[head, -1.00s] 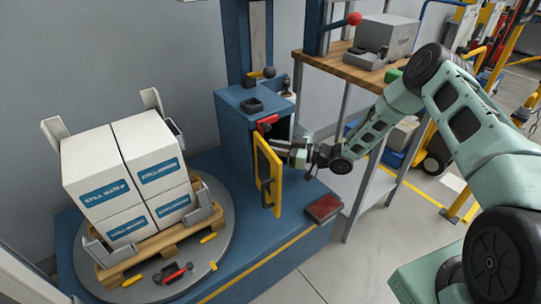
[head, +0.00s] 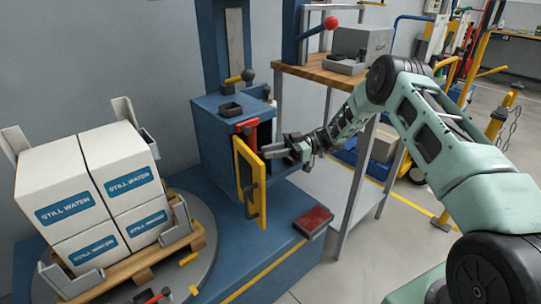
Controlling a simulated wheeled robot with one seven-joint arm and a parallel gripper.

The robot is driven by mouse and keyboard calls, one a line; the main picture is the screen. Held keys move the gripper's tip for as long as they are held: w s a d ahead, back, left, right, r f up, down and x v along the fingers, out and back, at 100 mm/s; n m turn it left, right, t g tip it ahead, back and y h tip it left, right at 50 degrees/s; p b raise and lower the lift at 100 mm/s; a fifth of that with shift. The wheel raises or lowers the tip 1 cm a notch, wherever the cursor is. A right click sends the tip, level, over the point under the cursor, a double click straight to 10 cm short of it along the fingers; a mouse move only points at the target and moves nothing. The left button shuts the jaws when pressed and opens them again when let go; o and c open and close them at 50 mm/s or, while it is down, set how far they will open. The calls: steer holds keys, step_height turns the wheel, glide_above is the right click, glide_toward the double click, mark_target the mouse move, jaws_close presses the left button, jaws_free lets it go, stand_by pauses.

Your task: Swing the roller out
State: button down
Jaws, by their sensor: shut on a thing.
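A yellow upright frame (head: 262,205) stands at the front of the blue wrapper housing (head: 222,150), angled out from it. A dark upright part, which may be the roller, shows inside the frame. My gripper (head: 270,152) reaches in from the right and is shut at the frame's upper right edge. Its fingertips are small here, and the exact part between them is hard to make out. The housing's dark opening shows behind the frame and is partly covered by it.
White boxes (head: 118,170) stand on a wooden pallet on the round turntable (head: 205,262) at left. A red pedal-like block (head: 313,221) lies on the blue base below my gripper. A wooden-topped bench (head: 318,72) stands behind my arm.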

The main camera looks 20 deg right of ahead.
stand_by(0.3)
steer(key=c, duration=1.3)
jaws_free()
